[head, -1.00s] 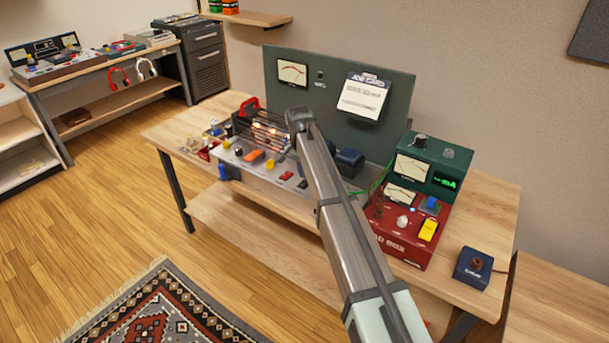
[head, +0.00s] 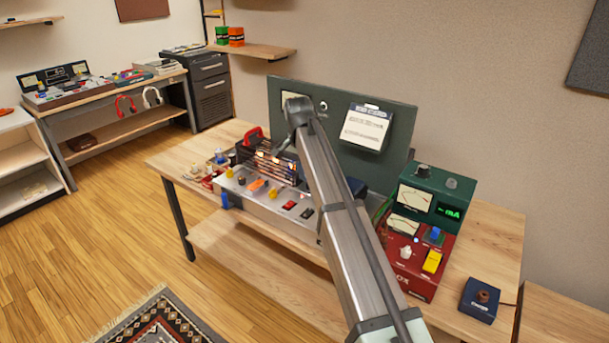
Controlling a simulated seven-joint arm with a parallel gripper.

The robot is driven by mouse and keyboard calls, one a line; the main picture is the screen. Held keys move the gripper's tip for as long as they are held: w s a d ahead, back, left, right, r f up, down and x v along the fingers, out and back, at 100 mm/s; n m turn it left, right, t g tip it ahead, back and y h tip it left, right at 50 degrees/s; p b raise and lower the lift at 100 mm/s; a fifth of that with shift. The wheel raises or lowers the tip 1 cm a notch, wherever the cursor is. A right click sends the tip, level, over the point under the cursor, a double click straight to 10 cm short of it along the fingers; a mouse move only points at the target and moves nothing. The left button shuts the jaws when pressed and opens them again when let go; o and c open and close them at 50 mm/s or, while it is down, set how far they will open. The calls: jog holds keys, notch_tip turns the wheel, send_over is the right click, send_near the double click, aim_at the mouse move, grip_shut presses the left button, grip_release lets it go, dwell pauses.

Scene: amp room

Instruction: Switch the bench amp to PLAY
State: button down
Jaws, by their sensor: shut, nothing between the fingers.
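The bench amp (head: 272,209) is a silver chassis on the wooden bench, with glowing tubes (head: 262,157) in a wire cage on top. Its sloped front carries several knobs, a red switch (head: 290,205) and a black switch (head: 307,212). Their labels and lever positions are too small to read. My arm crosses the picture from the lower right and hides the amp's right part. My gripper (head: 283,148) shows only as a small dark shape below the arm's far end, in front of the tube cage. It looks shut and empty, above the switches and apart from them.
A dark green panel (head: 394,100) with a job card (head: 364,129) stands behind the amp. To the right are a green meter box (head: 412,179), a red box with a yellow switch (head: 432,261) and a small blue box (head: 480,299). Small parts crowd the bench's left side.

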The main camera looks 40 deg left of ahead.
aim_at(310, 210)
jog(key=shift+w, duration=0.1)
jog(key=shift+w, duration=0.6)
jog(key=shift+f, duration=0.1)
jog(key=f, duration=0.4)
jog(key=w+f, duration=0.1)
jog(key=f, duration=0.9)
jog(key=shift+w, duration=0.35)
jog(key=shift+f, duration=0.15)
jog(key=shift+s, duration=0.15)
